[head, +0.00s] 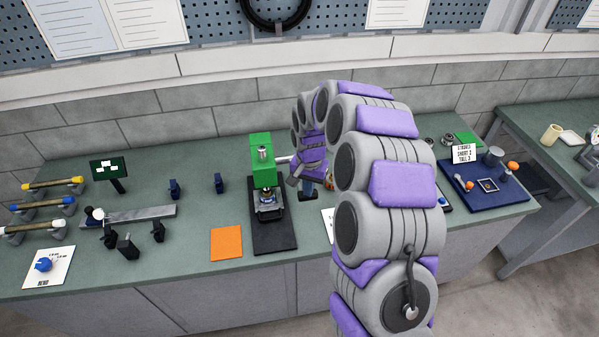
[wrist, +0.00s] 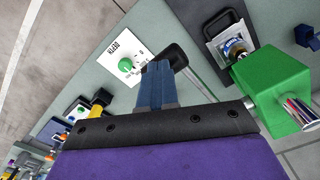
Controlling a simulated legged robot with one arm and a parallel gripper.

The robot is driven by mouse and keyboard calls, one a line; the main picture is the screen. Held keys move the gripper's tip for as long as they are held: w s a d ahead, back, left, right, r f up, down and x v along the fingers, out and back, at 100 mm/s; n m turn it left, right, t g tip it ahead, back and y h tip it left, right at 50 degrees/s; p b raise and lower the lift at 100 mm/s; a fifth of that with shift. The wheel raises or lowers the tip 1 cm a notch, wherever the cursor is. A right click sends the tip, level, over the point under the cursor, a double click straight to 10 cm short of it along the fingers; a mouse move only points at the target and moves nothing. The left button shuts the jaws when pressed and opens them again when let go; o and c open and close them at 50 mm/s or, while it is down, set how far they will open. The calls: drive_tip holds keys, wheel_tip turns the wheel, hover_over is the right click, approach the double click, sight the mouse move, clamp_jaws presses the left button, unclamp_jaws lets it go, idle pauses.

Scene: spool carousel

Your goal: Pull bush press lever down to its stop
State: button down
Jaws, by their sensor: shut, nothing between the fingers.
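The bush press has a green head (head: 262,148) above a black base (head: 272,232), left of my arm in the head view. Its green head (wrist: 272,88) is at the right in the wrist view. The press lever runs from the head's side as a grey rod (wrist: 198,84) to a dark grip (wrist: 174,57), partly hidden behind my gripper. My gripper (wrist: 157,70) is shut and empty, its blue fingers together over the lever in the picture. I cannot tell whether they touch it. In the head view my gripper (head: 295,181) is just right of the press.
A white card with a green knob (wrist: 126,64) lies near the lever. An orange square (head: 226,243) lies left of the press. A blue tray (head: 485,188) with small parts is at the right of the bench, and a wall stands behind.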

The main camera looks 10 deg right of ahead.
drive_tip(key=shift+w+r+p, duration=0.2)
drive_tip(key=shift+r+p, duration=0.05)
drive_tip(key=shift+r, duration=0.7)
drive_tip(key=shift+w+r+p, duration=0.2)
drive_tip(key=shift+r, duration=0.7)
drive_tip(key=shift+w+r+p, duration=0.2)
drive_tip(key=shift+r+p, duration=0.05)
drive_tip(key=shift+r, duration=0.7)
wheel_tip(320, 180, up, 5)
drive_tip(key=shift+r+p, duration=0.1)
drive_tip(key=shift+p, duration=0.4)
drive_tip(key=s+f+n+b, duration=0.2)
drive_tip(key=s+b, duration=0.3)
drive_tip(key=s, duration=0.8)
drive_tip(key=s+f+n+g+b, duration=0.1)
drive_tip(key=s+f+b, duration=0.3)
drive_tip(key=s, duration=1)
drive_tip(key=s+f+n+b, duration=0.3)
drive_tip(key=s+b, duration=0.4)
drive_tip(key=s, duration=0.7)
drive_tip(key=shift+s+f+g, duration=0.15)
drive_tip(key=shift+f+g, duration=0.1)
drive_tip(key=shift+g, duration=0.15)
